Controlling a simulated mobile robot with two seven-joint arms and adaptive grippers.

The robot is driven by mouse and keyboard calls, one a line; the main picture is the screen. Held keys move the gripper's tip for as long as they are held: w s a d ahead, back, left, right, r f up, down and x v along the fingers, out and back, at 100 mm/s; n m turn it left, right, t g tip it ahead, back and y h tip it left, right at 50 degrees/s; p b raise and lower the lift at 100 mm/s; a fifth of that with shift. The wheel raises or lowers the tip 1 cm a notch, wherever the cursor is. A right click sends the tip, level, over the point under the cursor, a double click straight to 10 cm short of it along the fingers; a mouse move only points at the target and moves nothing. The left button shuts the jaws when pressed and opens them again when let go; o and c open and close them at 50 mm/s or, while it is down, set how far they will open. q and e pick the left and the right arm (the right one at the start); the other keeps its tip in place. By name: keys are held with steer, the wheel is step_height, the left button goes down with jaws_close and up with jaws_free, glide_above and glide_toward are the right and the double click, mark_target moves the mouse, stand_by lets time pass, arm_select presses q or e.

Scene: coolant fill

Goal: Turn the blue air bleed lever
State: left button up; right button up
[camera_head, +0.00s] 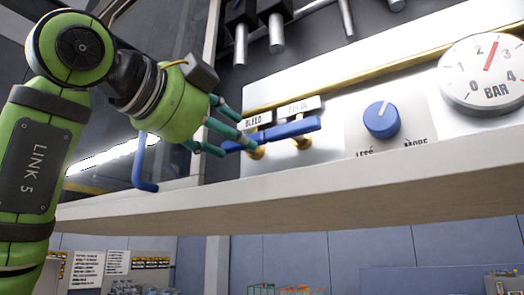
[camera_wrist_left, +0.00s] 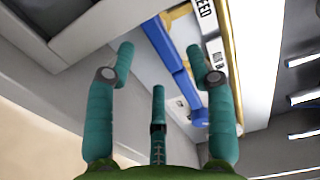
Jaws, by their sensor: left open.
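The blue air bleed lever (camera_head: 240,144) sits on a brass stem under the BLEED label (camera_head: 257,121) on the panel. In the left wrist view the lever (camera_wrist_left: 158,38) runs between the two upper fingertips in the picture. My left gripper (camera_head: 228,130) is open, its teal fingers around or just in front of the lever's left end; I cannot tell if they touch it. The gripper also shows in the left wrist view (camera_wrist_left: 160,55). A fingertip hides part of the lever in the head view. My right gripper is not in view.
A second blue lever (camera_head: 295,128) sits close on the right. Further right are a blue knob (camera_head: 381,119) and a BAR gauge (camera_head: 490,72). A pale ledge (camera_head: 340,181) runs below the panel. A bent blue rod (camera_head: 140,165) hangs left of my fingers.

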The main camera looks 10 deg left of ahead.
arm_select(q)
steer(key=p+x, duration=0.2)
steer(key=shift+w+d+r, duration=0.2)
steer(key=shift+w+r, duration=0.05)
steer(key=shift+r, duration=0.05)
steer(key=x, duration=0.1)
steer(key=p+x, duration=0.1)
steer(key=shift+w+f, duration=0.2)
steer(key=shift+w, duration=0.15)
steer(key=shift+w+d+f, duration=0.1)
steer(key=shift+w+f, duration=0.05)
steer(key=shift+w, duration=0.25)
steer(key=shift+s, duration=0.4)
jaws_close()
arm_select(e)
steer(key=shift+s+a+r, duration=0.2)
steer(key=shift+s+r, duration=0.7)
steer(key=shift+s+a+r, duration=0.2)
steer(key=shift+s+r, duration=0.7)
